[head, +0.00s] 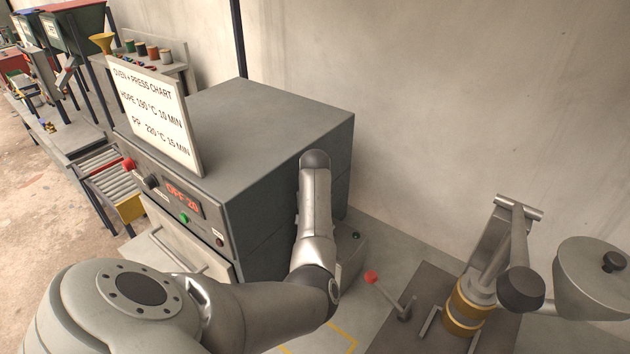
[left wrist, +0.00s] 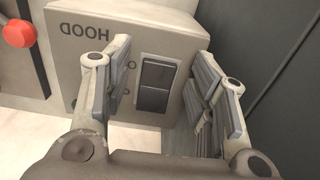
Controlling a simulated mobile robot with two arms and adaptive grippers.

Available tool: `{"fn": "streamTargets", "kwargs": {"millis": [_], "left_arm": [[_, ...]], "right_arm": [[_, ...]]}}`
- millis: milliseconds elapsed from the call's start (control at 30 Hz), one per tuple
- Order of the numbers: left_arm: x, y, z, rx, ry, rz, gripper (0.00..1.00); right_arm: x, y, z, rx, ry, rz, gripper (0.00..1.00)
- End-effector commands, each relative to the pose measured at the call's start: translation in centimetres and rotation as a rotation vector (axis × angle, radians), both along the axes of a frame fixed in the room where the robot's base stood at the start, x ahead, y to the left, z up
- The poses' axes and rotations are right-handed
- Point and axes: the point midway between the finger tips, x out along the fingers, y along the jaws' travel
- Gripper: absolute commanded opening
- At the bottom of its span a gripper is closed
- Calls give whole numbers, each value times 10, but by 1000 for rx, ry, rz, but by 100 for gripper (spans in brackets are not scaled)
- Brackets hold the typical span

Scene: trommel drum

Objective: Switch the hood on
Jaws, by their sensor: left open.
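The hood switch is a dark rocker (left wrist: 157,85) in a pale frame on the face of a beige box (left wrist: 100,18). The word HOOD shows upside down beside it in the left wrist view. My left gripper (left wrist: 160,66) is open, with one finger on each side of the rocker in that view. Whether the fingers touch the box cannot be told. In the head view my forearm hides the left gripper and part of a grey box (head: 351,249) beside the oven, which seems to be the switch box. My right gripper is not in view.
The grey oven (head: 262,130) stands close left of my forearm, with a chart sign (head: 158,115) on top and a display reading OFF 20. A red-knobbed lever (head: 371,277) and a press (head: 485,285) are at right. A plain wall stands behind.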

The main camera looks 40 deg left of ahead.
Motion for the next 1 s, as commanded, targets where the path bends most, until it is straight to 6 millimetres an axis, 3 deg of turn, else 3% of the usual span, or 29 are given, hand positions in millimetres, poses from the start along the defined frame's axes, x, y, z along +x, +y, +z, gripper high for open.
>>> {"fn": "streamTargets", "kwargs": {"millis": [367,700,1000], "left_arm": [[0,0,-6,0,0,1,50],[0,0,-6,0,0,0,7],[3,0,-3,-9,71,-4,6]], "right_arm": [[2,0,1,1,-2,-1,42],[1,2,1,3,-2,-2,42],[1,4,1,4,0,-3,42]]}}
